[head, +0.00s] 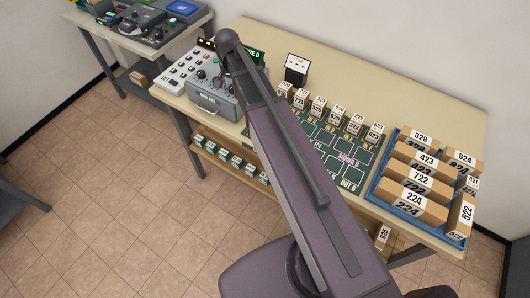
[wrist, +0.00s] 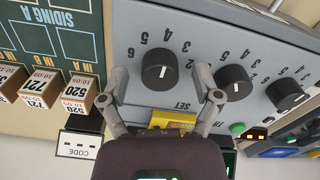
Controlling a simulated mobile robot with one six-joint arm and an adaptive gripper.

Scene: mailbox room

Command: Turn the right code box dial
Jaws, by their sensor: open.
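The grey code box (head: 213,98) stands on the table in the head view, partly hidden by my arm. In the wrist view its panel (wrist: 205,25) is upside down and carries three black dials: one at picture left (wrist: 158,72), a middle one (wrist: 233,82) and one at picture right (wrist: 287,94). With the numbers inverted, the picture-left dial is the box's right dial. My gripper (wrist: 167,87) is open, its fingertips on either side of that dial in the picture. I cannot tell whether they touch it. A yellow part (wrist: 172,119) is by the SET label.
A blue tray (head: 375,190) of numbered boxes is at the table's right. Small numbered boxes (head: 318,105) line the green siding board (head: 318,150). A code card (head: 297,68) stands behind; it shows beside my gripper in the wrist view (wrist: 78,145).

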